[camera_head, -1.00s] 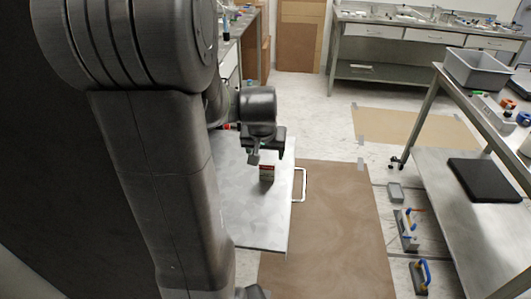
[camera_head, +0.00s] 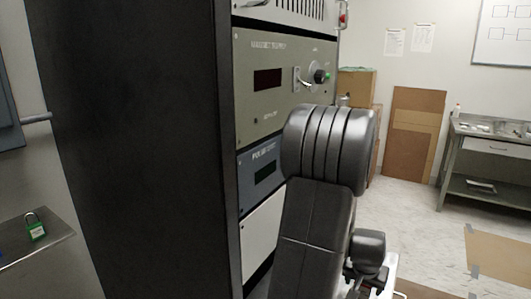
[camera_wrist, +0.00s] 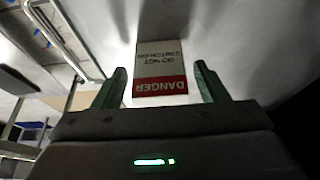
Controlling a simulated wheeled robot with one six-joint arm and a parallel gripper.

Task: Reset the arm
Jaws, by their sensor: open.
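My gripper (camera_wrist: 160,68) shows in the wrist view with its two green fingers apart. A white and red tag reading "DANGER DO NOT SWITCH ON" (camera_wrist: 161,68) appears upside down between and beyond the fingers, against a pale metal surface. The fingers do not visibly close on it. In the head view my arm stands in front of an instrument rack. The end of the arm is low in that view, partly cut off by the bottom edge, and its fingers cannot be made out.
The tall rack (camera_head: 140,150) with a grey-green panel (camera_head: 270,85) fills the middle left. A green padlock (camera_head: 35,226) lies on a shelf at left. Cardboard boxes (camera_head: 356,86) and a metal workbench (camera_head: 485,150) stand behind. Some floor is open at right.

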